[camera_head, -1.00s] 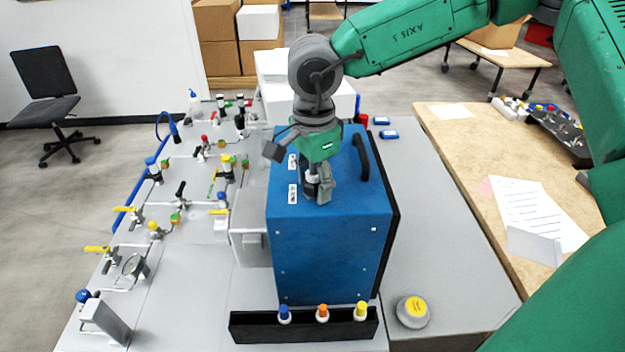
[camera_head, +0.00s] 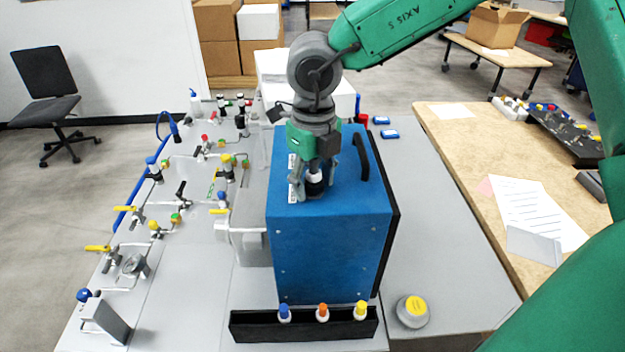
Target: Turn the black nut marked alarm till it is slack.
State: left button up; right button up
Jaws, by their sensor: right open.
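The blue analyser box (camera_head: 330,240) stands on the grey bench. A black and light cylindrical fitting (camera_head: 315,186) sits on its top, with white labels (camera_head: 293,190) just left of it; their print is too small to read, so I cannot tell which says alarm. My right gripper (camera_head: 315,180) points down over this fitting, with its fingers open on either side of it. I cannot tell whether the fingers touch it. The gripper body hides the area behind the fitting. My left gripper is not in view.
A black handle (camera_head: 360,157) stands on the box top, right of the gripper. A black rack (camera_head: 250,328) with several capped bottles is in front. Valves and tubing fill the panel on the left. A yellow-topped round container (camera_head: 412,312) stands at right on clear bench.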

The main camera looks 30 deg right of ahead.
jog(key=m, duration=0.7)
grip_shut()
jog(key=n, duration=0.7)
jog(key=shift+n, duration=0.4)
grip_release()
jog(key=shift+n, duration=0.5)
